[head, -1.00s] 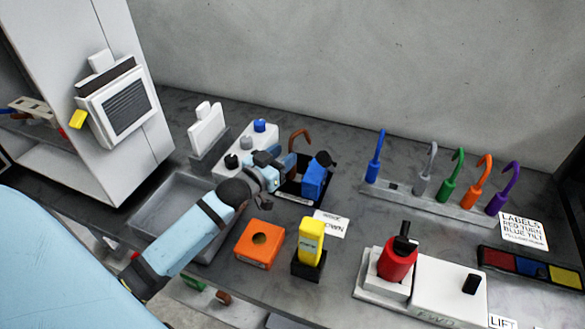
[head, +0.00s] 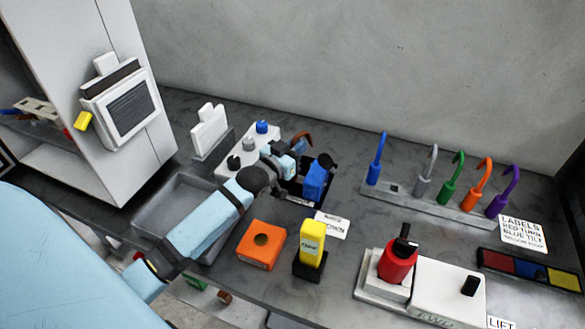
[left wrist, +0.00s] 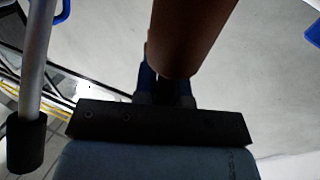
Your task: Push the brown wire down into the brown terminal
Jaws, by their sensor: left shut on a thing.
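The brown wire (head: 303,137) is a stiff hook whose bent top shows just behind my left gripper (head: 288,160) in the head view. In the left wrist view the brown wire (left wrist: 188,38) is a thick brown rod running up from between the fingers of my left gripper (left wrist: 165,90), which is shut on it. The wire's lower end is hidden by my gripper and hand in the head view. I cannot make out the brown terminal, nor whether the wire touches it. My right gripper is not in view.
A white block (head: 229,176) with blue, grey and black knobs stands left of my gripper; a blue block (head: 315,182) with a black knob is close on its right. A grey tray (head: 160,215) lies under my arm. Orange (head: 259,252) and yellow (head: 311,243) blocks stand in front.

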